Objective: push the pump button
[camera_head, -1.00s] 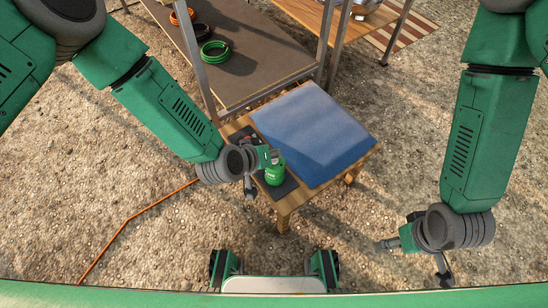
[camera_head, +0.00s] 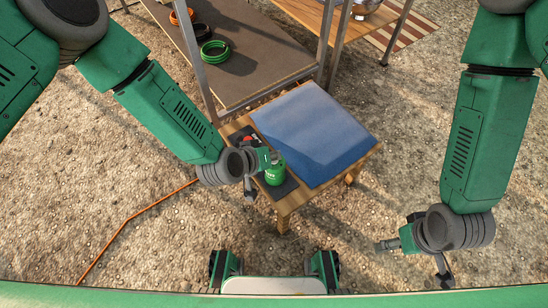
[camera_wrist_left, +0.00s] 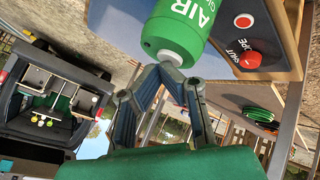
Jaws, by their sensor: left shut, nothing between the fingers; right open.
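A green canister (camera_head: 275,173) with white lettering, partly reading "AIR", stands on a dark strip at the left of a small wooden table. The left wrist view shows its green body (camera_wrist_left: 182,28) and a pale cap (camera_wrist_left: 168,54) at its end. My left gripper (camera_head: 271,157) is at the canister's top, shut and empty. Its fingertips (camera_wrist_left: 168,62) meet close by the cap; I cannot tell whether they touch it. A red button (camera_wrist_left: 243,20) with a pale ring and a red knob (camera_wrist_left: 250,60) lie beyond the canister. My right gripper (camera_head: 415,236) is open, low at the right.
A blue pad (camera_head: 315,135) covers most of the small table (camera_head: 292,206). Behind it is a shelf (camera_head: 240,60) with coiled hoses, including a green one (camera_head: 214,51). An orange cable (camera_head: 130,220) lies on the gravel at the left. The gravel by my right gripper is clear.

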